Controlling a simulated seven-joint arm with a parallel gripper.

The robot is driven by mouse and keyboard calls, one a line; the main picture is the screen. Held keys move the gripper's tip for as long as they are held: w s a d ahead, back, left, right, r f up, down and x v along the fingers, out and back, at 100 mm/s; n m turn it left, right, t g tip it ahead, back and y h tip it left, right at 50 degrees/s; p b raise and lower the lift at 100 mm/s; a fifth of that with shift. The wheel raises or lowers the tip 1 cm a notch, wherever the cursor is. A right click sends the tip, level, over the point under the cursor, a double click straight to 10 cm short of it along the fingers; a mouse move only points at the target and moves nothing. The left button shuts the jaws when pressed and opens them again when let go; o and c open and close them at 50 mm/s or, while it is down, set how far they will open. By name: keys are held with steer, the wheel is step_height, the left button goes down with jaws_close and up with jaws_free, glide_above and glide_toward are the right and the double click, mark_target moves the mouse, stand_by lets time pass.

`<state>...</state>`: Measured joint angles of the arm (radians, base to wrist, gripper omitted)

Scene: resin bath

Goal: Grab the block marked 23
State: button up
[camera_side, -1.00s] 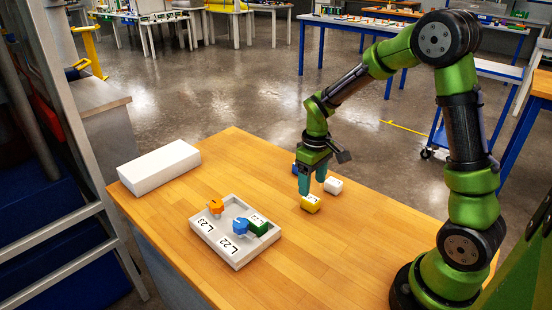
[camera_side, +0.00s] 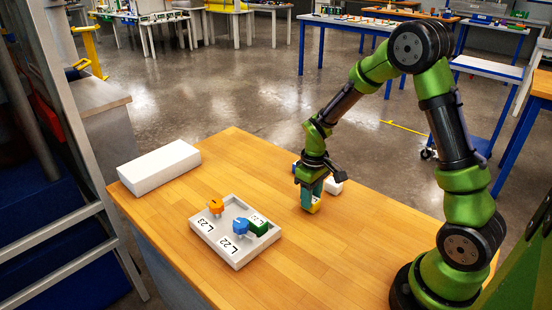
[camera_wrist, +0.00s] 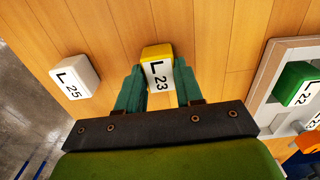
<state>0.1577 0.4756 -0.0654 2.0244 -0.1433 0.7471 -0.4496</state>
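The yellow block marked "L 23" (camera_wrist: 157,52) stands on the wooden table. Its white label faces the wrist camera. In the side view the yellow block (camera_side: 316,207) is partly hidden by my gripper (camera_side: 310,203). My gripper is lowered over the block, with one teal finger on each side of it. In the wrist view my gripper (camera_wrist: 159,78) has its fingers spread about the block's width, close beside it. They look open around it; I see no clear grip.
A white block marked "L 25" (camera_wrist: 74,77) stands close by. A tray (camera_side: 223,245) marked L.23 and L.22 holds an orange piece (camera_side: 215,206), a blue piece (camera_side: 240,226) and a green block (camera_side: 259,227). A white box (camera_side: 158,166) lies far left.

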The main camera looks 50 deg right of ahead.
steer(key=c, duration=0.4)
steer(key=shift+o, duration=0.2)
steer(key=shift+r, duration=0.1)
